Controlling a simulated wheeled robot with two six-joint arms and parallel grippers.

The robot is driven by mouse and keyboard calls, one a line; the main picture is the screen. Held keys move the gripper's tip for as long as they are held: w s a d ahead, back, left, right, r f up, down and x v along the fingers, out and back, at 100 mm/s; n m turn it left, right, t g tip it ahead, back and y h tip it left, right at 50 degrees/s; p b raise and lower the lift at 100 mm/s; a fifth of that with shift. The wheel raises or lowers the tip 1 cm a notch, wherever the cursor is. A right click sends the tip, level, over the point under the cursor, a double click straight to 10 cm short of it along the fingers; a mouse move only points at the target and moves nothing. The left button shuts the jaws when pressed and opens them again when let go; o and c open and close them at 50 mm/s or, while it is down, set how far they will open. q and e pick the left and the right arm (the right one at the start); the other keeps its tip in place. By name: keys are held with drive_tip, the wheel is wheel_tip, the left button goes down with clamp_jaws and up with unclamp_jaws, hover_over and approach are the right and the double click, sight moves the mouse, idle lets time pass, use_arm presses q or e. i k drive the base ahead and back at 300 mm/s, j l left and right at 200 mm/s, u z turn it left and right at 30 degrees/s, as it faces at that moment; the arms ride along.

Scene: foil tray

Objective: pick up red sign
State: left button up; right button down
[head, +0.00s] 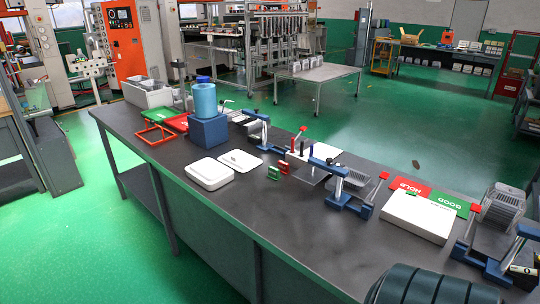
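A small red sign (283,167) stands on the dark workbench (240,210), near the middle of its top. A small green sign (273,173) stands close beside it, to the left and slightly nearer. A flat red panel with the word HOLD (407,187) lies further right on the bench, against a green panel with the word GOOD (449,202). Neither of my grippers can be made out in the head view. Nothing is seen touching the small red sign.
Blue clamp fixtures (345,200) stand to the right, with a white box (418,216) beyond. A blue block (208,131) bears a cylinder. The bench's front middle is clear.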

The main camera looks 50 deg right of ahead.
sight(284, 166)
drive_tip(key=i, duration=1.9)
drive_tip(key=i+z, duration=0.1)
drive_tip(key=z, duration=0.35)
drive_tip(key=i+z, duration=0.15)
drive_tip(key=z, duration=0.25)
drive_tip(key=i+j+z, duration=0.1)
drive_tip(key=z, duration=0.35)
drive_tip(key=i+j+z, duration=0.1)
drive_tip(key=z, duration=0.35)
